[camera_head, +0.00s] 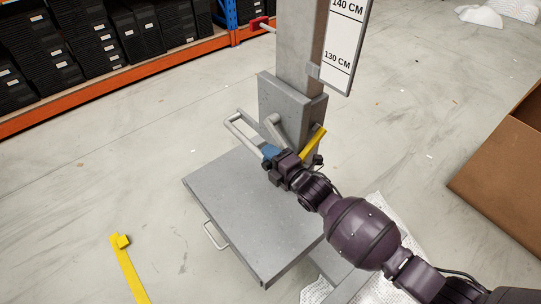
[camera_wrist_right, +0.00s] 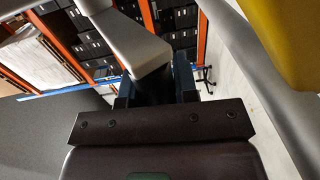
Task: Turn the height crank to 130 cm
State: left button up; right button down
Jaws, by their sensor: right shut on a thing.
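The grey height crank (camera_head: 273,130) sits on the front of the lift's carriage block (camera_head: 284,100), around the steel column. My right gripper (camera_head: 270,152), with bluish fingers, is shut on the crank's handle end. In the right wrist view the fingers (camera_wrist_right: 157,88) close around the grey crank (camera_wrist_right: 138,45) from both sides. A white height scale (camera_head: 343,45) beside the column reads 130 CM and 140 CM. My left gripper is not in view.
A grey platform (camera_head: 225,215) with a loop handle juts out below the crank. A yellow lever (camera_head: 313,145) is close to my right gripper. A cardboard box (camera_head: 490,185) stands at right, and an orange rack with black bins (camera_head: 100,45) at upper left.

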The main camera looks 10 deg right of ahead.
jog(key=shift+w+f, duration=0.1)
jog(key=shift+w+a+f, duration=0.15)
jog(key=shift+w+f, duration=0.05)
jog(key=shift+f, duration=0.1)
jog(key=c, duration=0.9)
grip_release()
jog(key=p+v, duration=0.2)
jog(key=v, duration=0.8)
jog(key=shift+s+d, duration=0.2)
jog(key=shift+s, duration=0.15)
jog(key=shift+c, duration=0.4)
